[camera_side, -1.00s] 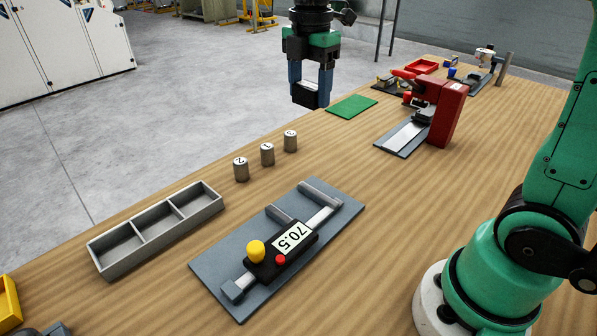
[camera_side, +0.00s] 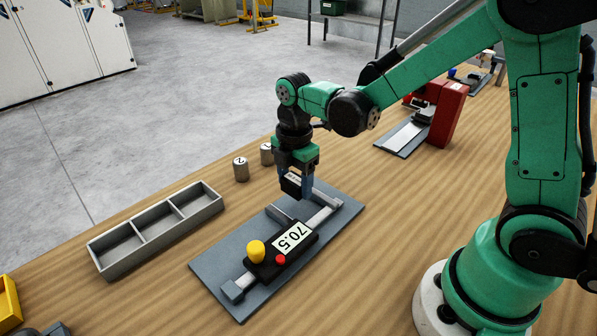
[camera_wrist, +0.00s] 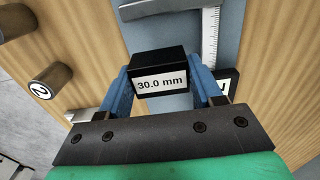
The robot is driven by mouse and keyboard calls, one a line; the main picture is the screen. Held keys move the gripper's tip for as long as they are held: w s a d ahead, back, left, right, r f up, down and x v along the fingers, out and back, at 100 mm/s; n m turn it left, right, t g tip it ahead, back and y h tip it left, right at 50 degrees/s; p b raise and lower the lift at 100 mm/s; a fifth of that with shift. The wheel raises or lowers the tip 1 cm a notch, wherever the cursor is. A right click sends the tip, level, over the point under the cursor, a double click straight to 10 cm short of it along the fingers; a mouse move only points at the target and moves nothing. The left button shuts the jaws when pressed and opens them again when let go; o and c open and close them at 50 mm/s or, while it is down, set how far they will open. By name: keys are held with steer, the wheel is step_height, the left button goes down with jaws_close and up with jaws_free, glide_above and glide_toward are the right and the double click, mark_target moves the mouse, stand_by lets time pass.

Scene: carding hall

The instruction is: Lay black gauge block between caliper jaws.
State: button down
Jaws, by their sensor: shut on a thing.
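My gripper (camera_side: 295,190) is shut on a black gauge block (camera_wrist: 160,68), whose white label reads "30.0 mm" in the wrist view. In the side view the block (camera_side: 291,185) is held above the far part of the caliper, near its jaws. The caliper (camera_side: 272,262) lies on a grey plate (camera_side: 215,267) and its display reads 70.5. It has a yellow knob (camera_side: 256,251) and a red button (camera_side: 280,259). One jaw (camera_side: 277,214) shows; the other is partly hidden by my gripper. I cannot tell whether the block touches anything below.
A grey three-compartment tray (camera_side: 120,266) is empty at the left. A red device (camera_side: 448,112) with a grey base stands at the back right. Bare wood lies right of the plate.

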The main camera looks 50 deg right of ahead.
mark_target(295, 207)
steer(key=shift+f, duration=1.9)
steer(key=shift+c, duration=2.1)
jaws_free()
steer(key=shift+f, duration=0.15)
